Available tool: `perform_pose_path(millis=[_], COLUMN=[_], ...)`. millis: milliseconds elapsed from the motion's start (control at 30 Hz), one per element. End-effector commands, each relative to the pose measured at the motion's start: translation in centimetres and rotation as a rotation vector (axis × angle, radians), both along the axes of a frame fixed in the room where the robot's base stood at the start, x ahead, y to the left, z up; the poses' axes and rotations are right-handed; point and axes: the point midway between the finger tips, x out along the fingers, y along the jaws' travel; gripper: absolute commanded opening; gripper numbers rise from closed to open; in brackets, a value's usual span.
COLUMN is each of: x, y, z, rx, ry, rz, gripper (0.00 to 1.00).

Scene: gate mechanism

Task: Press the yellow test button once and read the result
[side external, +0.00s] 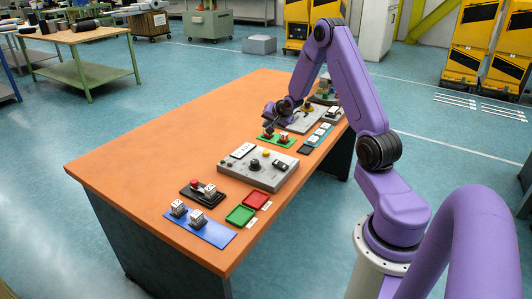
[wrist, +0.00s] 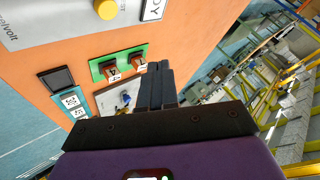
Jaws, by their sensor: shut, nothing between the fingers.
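The yellow button (wrist: 106,8) stands on a grey panel (wrist: 45,18) at the top left of the wrist view. A white sign beside it, cut off by the frame, shows the letters "DY" (wrist: 153,8). In the side view the grey panel (side external: 232,172) lies mid-table with a white label, dark knobs and a small yellowish spot. My gripper (wrist: 155,78) is shut and empty. It is apart from the yellow button, above the table near the green board. In the side view its fingertips are small and hard to make out.
A green board (wrist: 97,68) with two red-brown switches lies near my fingers. A teal strip with white tiles (wrist: 71,101) and a dark square (wrist: 57,80) lie beside it. Red (side external: 256,200) and green (side external: 240,215) trays and a blue mat (side external: 215,237) are nearer. The table's left part is clear.

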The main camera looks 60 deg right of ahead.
Motion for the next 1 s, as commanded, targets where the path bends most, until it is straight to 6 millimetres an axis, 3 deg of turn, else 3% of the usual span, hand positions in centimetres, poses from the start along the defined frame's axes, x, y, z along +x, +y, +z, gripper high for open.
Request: perform_pose_path(millis=[167,700,1000], x=[0.0,0.0,0.0], y=[0.0,0.0,0.0], z=[-1.1,-7.4,-8.7], rx=[0.002,0.001,-0.001], ry=[0.003,0.003,0.000], rz=[0.001,0.000,0.001], gripper=[0.00,0.00,0.00])
